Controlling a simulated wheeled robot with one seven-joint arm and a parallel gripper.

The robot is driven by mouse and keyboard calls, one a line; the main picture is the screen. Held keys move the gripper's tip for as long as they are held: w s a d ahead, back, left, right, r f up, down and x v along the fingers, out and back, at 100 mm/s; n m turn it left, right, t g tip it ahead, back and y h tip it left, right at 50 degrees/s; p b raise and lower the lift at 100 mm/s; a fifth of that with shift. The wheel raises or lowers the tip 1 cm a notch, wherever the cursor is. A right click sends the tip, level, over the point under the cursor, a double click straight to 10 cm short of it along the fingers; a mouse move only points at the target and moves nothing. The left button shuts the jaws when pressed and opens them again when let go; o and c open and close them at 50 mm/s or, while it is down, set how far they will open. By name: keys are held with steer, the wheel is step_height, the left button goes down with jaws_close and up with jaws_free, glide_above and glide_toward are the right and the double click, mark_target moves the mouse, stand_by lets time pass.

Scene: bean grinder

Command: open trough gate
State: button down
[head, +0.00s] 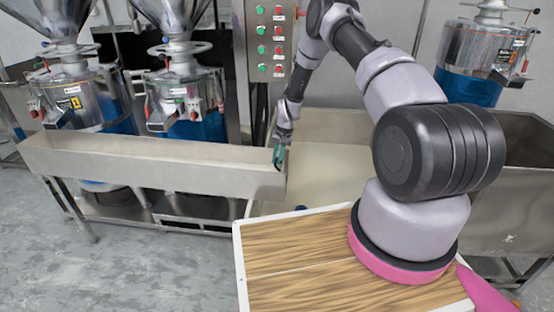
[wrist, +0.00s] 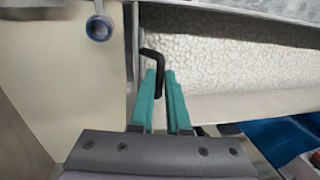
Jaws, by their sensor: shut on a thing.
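The long steel trough (head: 120,172) stands at left on legs, with pale material (wrist: 235,65) inside it. Its gate (wrist: 132,40) shows in the wrist view as a thin upright plate at the trough's end. A black bent handle (wrist: 155,58) stands by the gate. My gripper (head: 279,155) is at the trough's right end in the head view. In the wrist view its teal fingers (wrist: 162,85) are close around the handle's lower part, shut on it.
A pale tank (head: 325,165) lies right of the trough's end. A blue-ringed pipe (wrist: 98,27) is in it. Steel grinders (head: 185,95) stand behind the trough. A button panel (head: 270,40) stands behind my arm.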

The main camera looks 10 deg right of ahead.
steer(key=v, duration=0.3)
steer(key=a+v, duration=0.1)
steer(key=v, duration=0.1)
steer(key=shift+w+r, duration=0.2)
steer(key=c, duration=1.2)
jaws_free()
steer(key=shift+o, duration=0.2)
steer(key=shift+r, duration=0.1)
steer(key=v, duration=1)
steer(key=shift+r, duration=0.3)
steer(key=shift+s+d, duration=0.1)
